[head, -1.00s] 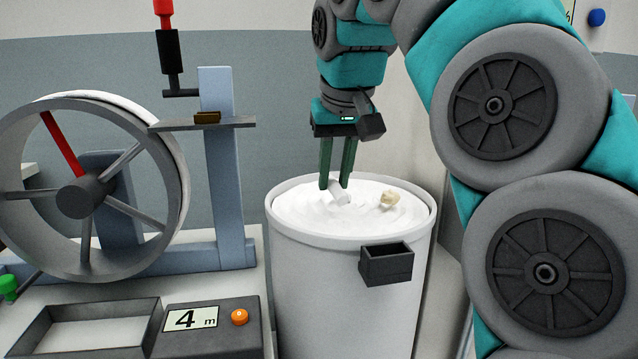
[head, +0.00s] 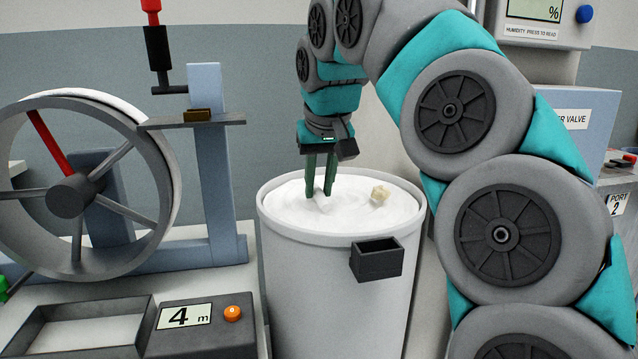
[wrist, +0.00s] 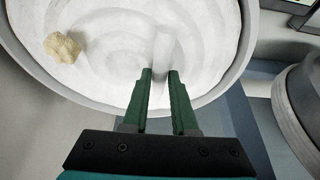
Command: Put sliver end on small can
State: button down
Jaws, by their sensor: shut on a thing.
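A white can (head: 335,275) stands in the middle of the head view, filled with coiled white sliver (head: 345,208). My gripper (head: 319,193) points down into its open top, left of the middle. The gripper is shut on the white sliver end (head: 321,203), a short pale roll at the sliver's surface. In the wrist view the sliver end (wrist: 162,48) shows at and beyond the green fingertips (wrist: 160,73). It still lies against the coils. I see only this one can and cannot tell whether it is the small one.
A cream lump (head: 380,193) lies on the sliver, right of my gripper. A small black box (head: 377,260) hangs on the can's front. A spoked reel (head: 72,195) with a red spoke, a black tray (head: 90,335) and a counter reading 4 m (head: 203,330) stand left.

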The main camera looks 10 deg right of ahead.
aim_at(323, 197)
jog(key=shift+f, duration=0.2)
jog(key=c, duration=0.7)
grip_release()
jog(key=shift+r, duration=0.2)
jog(key=p+v, duration=0.1)
jog(key=v, duration=0.6)
jog(key=shift+s+r, duration=0.15)
jog(key=shift+r, duration=0.1)
